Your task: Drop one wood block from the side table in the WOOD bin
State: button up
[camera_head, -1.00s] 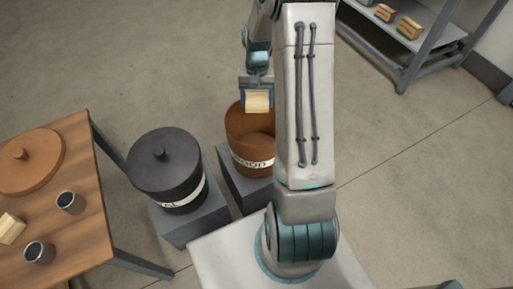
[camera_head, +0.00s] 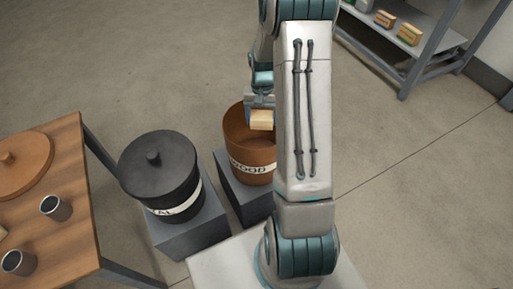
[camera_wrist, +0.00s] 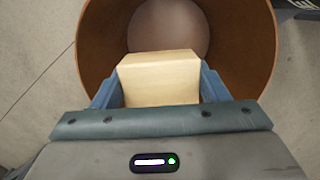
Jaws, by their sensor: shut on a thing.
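A pale wood block (camera_head: 262,120) is held in my gripper (camera_head: 260,110), which is shut on it. The block also shows in the wrist view (camera_wrist: 160,80) between the blue fingers. The brown WOOD bin (camera_head: 247,165) is open and stands on a grey pedestal, with its label facing forward. The block is over the bin's mouth in the wrist view, with the bin's round inner floor (camera_wrist: 168,28) beyond it. My arm hides the bin's right side in the head view. The side table (camera_head: 75,225) is at the left, with the edge of another pale block (camera_head: 2,232) just showing.
A dark bin (camera_head: 160,175) with its lid on stands on a grey pedestal left of the WOOD bin. The table holds a round brown lid (camera_head: 25,165) and two metal cups (camera_head: 55,207).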

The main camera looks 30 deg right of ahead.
jog(key=o, duration=1)
jog(key=shift+o, duration=0.2)
jog(key=shift+r, duration=0.15)
notch_tip(320, 180, up, 14)
jog(key=w+d+p, duration=0.1)
jog(key=p, duration=0.2)
jog(key=shift+w+f+p, duration=0.25)
jog(key=shift+w+p, duration=0.05)
jog(key=shift+w, duration=0.1)
